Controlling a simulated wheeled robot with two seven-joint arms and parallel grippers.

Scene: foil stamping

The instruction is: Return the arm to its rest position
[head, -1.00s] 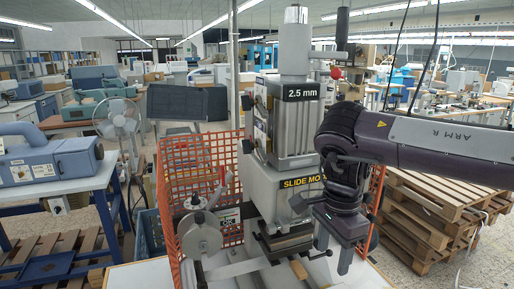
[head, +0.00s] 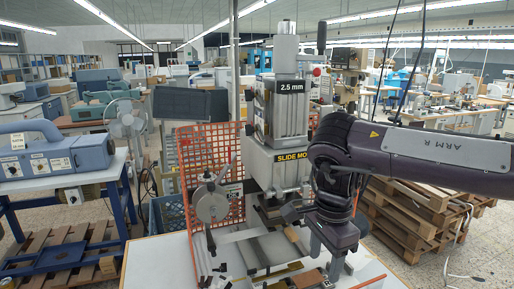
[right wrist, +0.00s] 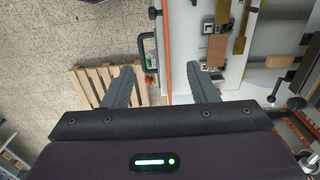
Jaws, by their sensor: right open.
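My right arm (head: 420,155) comes in from the right in the head view, in front of the right side of the stamping machine (head: 282,120). My right gripper (head: 325,262) points down over the right part of the white table. In the right wrist view its two fingers (right wrist: 160,88) are spread wide with nothing between them. Below them show the floor, a pallet and the table's edge. My left gripper is not in view.
The machine stands on a white table (head: 160,265) with an orange mesh guard (head: 205,150) behind. Wooden pallets (head: 415,215) lie on the floor at the right. A blue bench (head: 70,180) with a blue-grey device stands at the left. Small wooden pieces (right wrist: 217,48) lie on the table.

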